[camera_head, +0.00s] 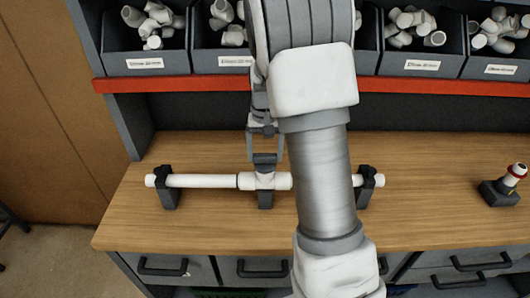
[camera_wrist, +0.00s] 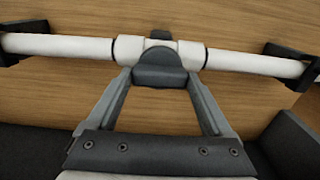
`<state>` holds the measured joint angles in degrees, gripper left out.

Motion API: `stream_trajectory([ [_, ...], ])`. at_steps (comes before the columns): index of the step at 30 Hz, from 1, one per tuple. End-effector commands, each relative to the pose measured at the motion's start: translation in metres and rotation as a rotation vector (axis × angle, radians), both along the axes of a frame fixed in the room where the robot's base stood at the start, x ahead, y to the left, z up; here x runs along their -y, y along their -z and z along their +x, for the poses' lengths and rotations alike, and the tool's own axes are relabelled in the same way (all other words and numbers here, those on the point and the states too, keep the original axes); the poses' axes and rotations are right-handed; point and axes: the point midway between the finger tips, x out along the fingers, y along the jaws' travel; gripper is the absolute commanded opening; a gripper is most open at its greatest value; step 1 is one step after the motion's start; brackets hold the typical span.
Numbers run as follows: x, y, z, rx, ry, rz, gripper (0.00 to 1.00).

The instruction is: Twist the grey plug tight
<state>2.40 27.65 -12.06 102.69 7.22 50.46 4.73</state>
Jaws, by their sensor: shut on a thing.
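The dark grey plug (camera_wrist: 160,68) sits at the tee fitting (camera_wrist: 160,44) in the middle of a white pipe (camera_wrist: 60,45). In the head view the plug (camera_head: 265,158) is at the back side of the tee (camera_head: 264,180). My gripper (camera_wrist: 160,80) has a finger on each side of the plug and is shut on it. In the head view my gripper (camera_head: 265,160) reaches down behind the tee, partly beside my arm. The plug's threads and seating in the tee are hidden, so how tight it is cannot be told.
Black clamps (camera_head: 168,188) hold the pipe above the wooden bench (camera_head: 200,228); my arm covers part of its right side. Bins (camera_head: 145,60) of white fittings stand above a red shelf edge (camera_head: 190,84). A small dark stand (camera_head: 497,193) with a red-ringed white fitting is at right.

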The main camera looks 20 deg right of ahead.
Motion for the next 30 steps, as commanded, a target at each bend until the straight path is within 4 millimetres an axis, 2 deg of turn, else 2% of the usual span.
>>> stream_trajectory([
  [15, 0.001, -0.002, 0.002, 0.006, 0.023, -0.001, 0.29],
  [16, 0.001, -0.002, 0.002, 0.006, 0.023, -0.001, 0.89],
  [18, 0.001, -0.002, 0.001, 0.005, 0.022, -0.001, 1.00],
  [26, 0.000, -0.002, 0.001, 0.003, 0.020, 0.000, 1.00],
  [30, 0.000, -0.014, 0.001, 0.005, 0.020, -0.001, 1.00],
])
